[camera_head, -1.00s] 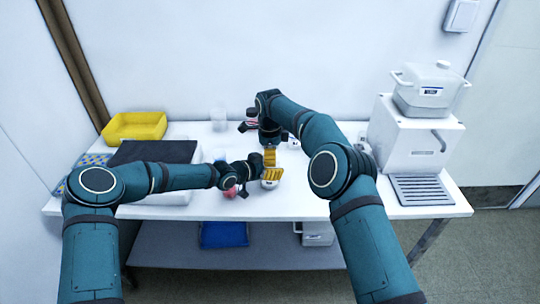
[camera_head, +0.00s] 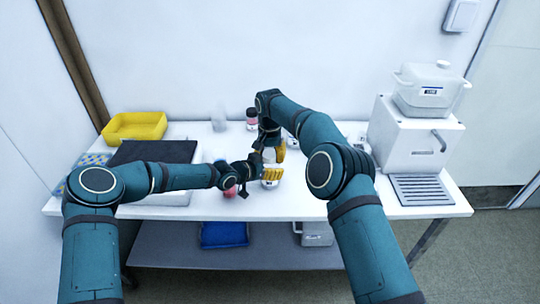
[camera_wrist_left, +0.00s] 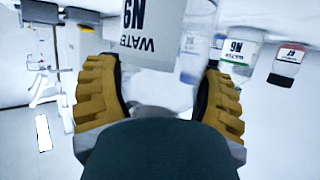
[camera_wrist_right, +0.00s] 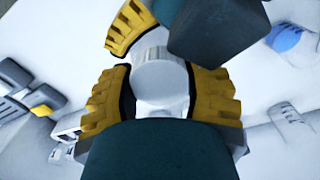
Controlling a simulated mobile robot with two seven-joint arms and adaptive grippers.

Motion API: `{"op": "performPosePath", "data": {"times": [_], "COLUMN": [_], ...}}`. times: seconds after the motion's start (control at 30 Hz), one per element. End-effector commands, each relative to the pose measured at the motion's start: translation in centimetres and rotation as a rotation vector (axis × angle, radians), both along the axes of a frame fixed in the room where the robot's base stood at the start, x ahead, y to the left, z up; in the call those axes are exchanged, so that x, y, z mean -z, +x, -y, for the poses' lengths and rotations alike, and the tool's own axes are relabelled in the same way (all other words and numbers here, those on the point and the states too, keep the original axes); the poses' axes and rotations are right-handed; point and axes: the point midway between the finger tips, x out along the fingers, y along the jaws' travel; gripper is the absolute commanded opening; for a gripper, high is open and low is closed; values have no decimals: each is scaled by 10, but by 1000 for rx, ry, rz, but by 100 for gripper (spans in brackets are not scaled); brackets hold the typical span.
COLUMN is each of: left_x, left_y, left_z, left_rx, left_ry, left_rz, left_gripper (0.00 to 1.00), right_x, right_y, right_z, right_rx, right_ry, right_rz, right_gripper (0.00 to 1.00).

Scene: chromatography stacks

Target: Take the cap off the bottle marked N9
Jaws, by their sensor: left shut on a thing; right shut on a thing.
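The bottle marked N9 (camera_wrist_left: 150,35) shows upside down in the left wrist view, with a white label that also reads WATER. My left gripper (camera_wrist_left: 160,95) is shut around its clear body. In the head view the bottle (camera_head: 270,184) is upright at the front middle of the table, partly hidden by the left gripper (camera_head: 268,174). My right gripper (camera_head: 270,152) comes from above, close over the left one. In the right wrist view my right gripper (camera_wrist_right: 160,95) is shut on a white round cap (camera_wrist_right: 160,75). Whether the cap still touches the bottle is hidden.
A second labelled bottle (camera_wrist_left: 238,52) and a red-banded bottle (camera_wrist_left: 289,62) stand nearby. A clear vessel (camera_head: 218,121) is at the back. A yellow tray (camera_head: 135,127) and dark pad (camera_head: 155,152) are left; a white machine (camera_head: 415,140) is right.

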Motion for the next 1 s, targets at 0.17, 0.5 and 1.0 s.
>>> {"op": "performPosePath", "data": {"times": [0.17, 0.5, 1.0], "left_x": [4, 4, 4], "left_y": [0, 0, 0], "left_z": [-2, -2, -2], "left_rx": [-3, -3, -2], "left_ry": [5, 5, 6], "left_rz": [-6, -6, -4], "left_gripper": [0, 0, 0], "right_x": [0, 0, -13], "right_y": [-1, -1, 0], "right_z": [-1, -1, 0], "right_rx": [-87, -88, -85], "right_ry": [0, 0, 0], "right_rz": [-4, -4, 1], "right_gripper": [7, 81, 81]}}
